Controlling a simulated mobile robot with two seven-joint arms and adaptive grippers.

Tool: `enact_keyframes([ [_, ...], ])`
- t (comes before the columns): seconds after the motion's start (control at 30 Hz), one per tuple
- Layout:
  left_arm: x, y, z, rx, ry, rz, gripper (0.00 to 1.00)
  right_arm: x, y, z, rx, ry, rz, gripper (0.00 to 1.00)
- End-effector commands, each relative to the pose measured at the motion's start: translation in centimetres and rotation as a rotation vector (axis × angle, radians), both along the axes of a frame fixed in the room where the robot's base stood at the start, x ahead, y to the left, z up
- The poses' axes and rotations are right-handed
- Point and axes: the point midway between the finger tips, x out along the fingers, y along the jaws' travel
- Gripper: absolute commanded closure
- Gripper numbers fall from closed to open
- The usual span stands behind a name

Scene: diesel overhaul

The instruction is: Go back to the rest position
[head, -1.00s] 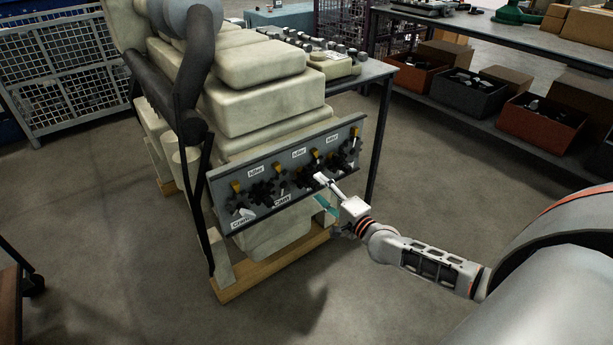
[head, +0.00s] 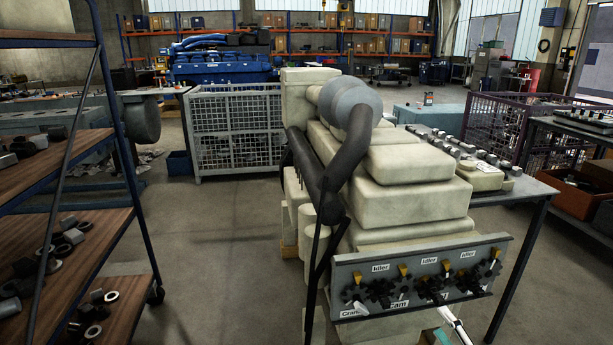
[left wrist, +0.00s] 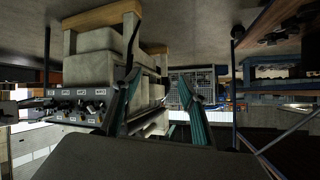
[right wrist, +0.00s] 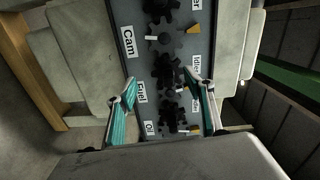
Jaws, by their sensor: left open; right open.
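The gear panel (head: 345,275) with black gears, yellow tabs and white labels stands on the front of the cream engine (head: 415,205). My right gripper (head: 447,327) shows only in part at the bottom edge of the head view, by the panel's lower right. In the right wrist view my right gripper (right wrist: 167,92) is open and empty, its teal fingers on either side of the gear row (right wrist: 168,75), close in front of the panel. Whether they touch it I cannot tell. My left gripper (left wrist: 158,88) is open and empty in the left wrist view, away from the panel (left wrist: 80,110). The head view does not show it.
A wooden shelf rack (head: 70,190) with dark parts stands on the left. A grey mesh cage (head: 237,130) is behind the engine. A table (head: 530,188) with small parts is on the right. Bare floor (head: 225,260) lies between rack and engine.

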Motion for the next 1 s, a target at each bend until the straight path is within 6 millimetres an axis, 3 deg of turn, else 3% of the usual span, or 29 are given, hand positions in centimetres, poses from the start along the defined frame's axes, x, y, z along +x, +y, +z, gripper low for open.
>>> enact_keyframes([
  [0.17,0.2,-0.1,0.8,-0.009,-0.002,0.002,0.57,-5.9,8.7,-3.2,-0.308,0.051,0.149,0.47],
  [0.3,-0.4,-0.5,0.9,-0.026,0.014,0.002,0.57,-12.4,15.5,-5.7,-0.668,0.077,0.293,0.47],
  [0.4,-1.1,-0.9,0.8,-0.042,0.03,0.003,0.57,-17.6,19.1,-6.9,-0.966,0.091,0.395,0.47],
  [0.5,-2.1,-1.1,0.3,-0.054,0.056,0.005,0.57,-21.8,20.7,-7.7,-1.233,0.114,0.481,0.47],
  [0.67,-3.5,-1.2,-0.8,-0.061,0.088,0.011,0.57,-26.0,21.0,-8.4,-1.519,0.152,0.58,0.47],
  [0.8,-3.7,-1.2,-1.1,-0.065,0.095,0.013,0.57,-27.3,20.8,-8.6,-1.613,0.167,0.616,0.47],
  [1.0,-3.6,-1.2,-1.2,-0.065,0.095,0.013,0.57,-27.4,20.8,-8.7,-1.62,0.168,0.62,0.47],
])
